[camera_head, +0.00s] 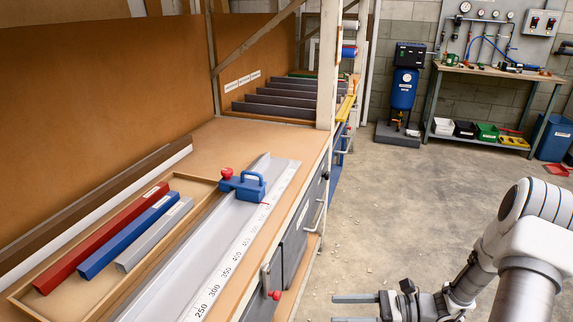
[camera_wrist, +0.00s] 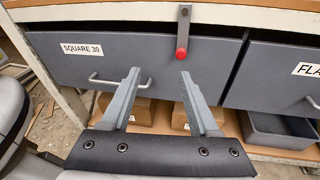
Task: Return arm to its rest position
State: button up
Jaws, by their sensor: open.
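My gripper (camera_head: 342,309) is at the bottom of the head view, right of the bench and apart from it, over the floor. Its two fingers are spread, with nothing between them. In the wrist view the open gripper (camera_wrist: 160,74) faces a grey drawer front (camera_wrist: 75,64) labelled "SQUARE 30". A red-tipped latch (camera_wrist: 182,50) hangs over that drawer, beyond the fingertips. My arm reaches in from the right of the head view.
The bench (camera_head: 225,137) bears a tray with red, blue and grey bars, and a ruled channel with a blue stop (camera_head: 243,186). Drawer handles (camera_head: 319,214) jut from its side. Open concrete floor (camera_head: 400,200) lies to the right. A workbench (camera_head: 500,74) stands far behind.

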jog(key=s+r+n+t+h, duration=0.1)
jog(key=s+r+n+h, duration=0.4)
jog(key=r+n, duration=0.3)
jog(key=s+r+n+t+h, duration=0.1)
jog(key=s+r+n+h, duration=0.45)
jog(key=r, duration=0.45)
jog(key=s+r+n+t+h, duration=0.1)
jog(key=s+r+n+h, duration=0.3)
jog(key=r+n+h, duration=0.3)
notch_tip(320, 180, up, 17)
jog(key=y+p, duration=0.1)
jog(key=p, duration=1.4)
jog(key=shift+r+p, duration=0.2)
jog(key=shift+p, duration=0.2)
